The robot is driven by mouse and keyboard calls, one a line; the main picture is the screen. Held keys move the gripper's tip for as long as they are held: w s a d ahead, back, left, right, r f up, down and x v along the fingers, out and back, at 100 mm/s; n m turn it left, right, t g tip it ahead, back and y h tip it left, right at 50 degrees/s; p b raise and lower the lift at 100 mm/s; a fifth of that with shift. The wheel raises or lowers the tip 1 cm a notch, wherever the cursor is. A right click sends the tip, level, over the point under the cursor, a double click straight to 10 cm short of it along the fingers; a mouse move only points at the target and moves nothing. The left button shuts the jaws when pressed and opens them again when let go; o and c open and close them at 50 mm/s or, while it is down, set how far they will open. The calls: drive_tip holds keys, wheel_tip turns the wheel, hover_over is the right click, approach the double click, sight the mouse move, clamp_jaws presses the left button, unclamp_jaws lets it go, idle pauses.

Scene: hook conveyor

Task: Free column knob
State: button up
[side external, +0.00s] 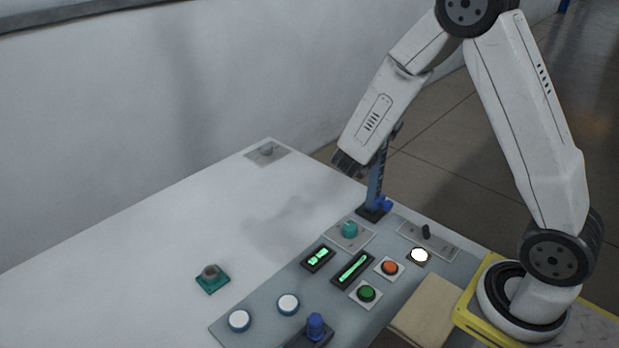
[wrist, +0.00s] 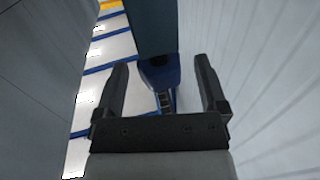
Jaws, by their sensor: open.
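A slim blue column (side external: 376,180) stands upright at the far edge of the grey control panel. A small bright blue knob (side external: 385,203) sits low on its right side. In the wrist view a dark blue-grey upright part (wrist: 152,28) fills the top middle, with a darker blue rounded part (wrist: 160,75) below it; I cannot tell surely whether this is the column's knob. My gripper (wrist: 161,64) is open, with one finger on each side of the blue part and gaps visible. In the side view its fingers are largely hidden near the column's top.
The grey panel (side external: 262,314) carries a teal knob (side external: 349,229), green displays (side external: 352,268), an orange button (side external: 390,267), a green button (side external: 367,293), white buttons (side external: 288,304) and a blue knob (side external: 316,325). The white table's left is clear.

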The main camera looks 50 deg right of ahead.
drive_tip(key=w+a+f+n+t+y, duration=0.2)
drive_tip(key=a+n+t+y, duration=0.1)
drive_tip(key=a+n+y, duration=0.3)
drive_tip(key=w+a+f+n+t+y, duration=0.2)
drive_tip(key=a+n+t+y, duration=0.15)
drive_tip(key=a+y, duration=0.45)
drive_tip(key=s+a+f+n+g+y, duration=0.2)
drive_tip(key=s+g, duration=0.1)
drive_tip(key=s, duration=0.3)
drive_tip(key=s+a+f+n+g+y, duration=0.1)
drive_tip(key=s+a+f+n+g, duration=0.1)
drive_tip(key=s, duration=0.5)
drive_tip(key=shift+s+a+n+g+y, duration=0.15)
drive_tip(key=shift+a+n+g+y, duration=0.25)
drive_tip(key=shift+a+n+g, duration=0.4)
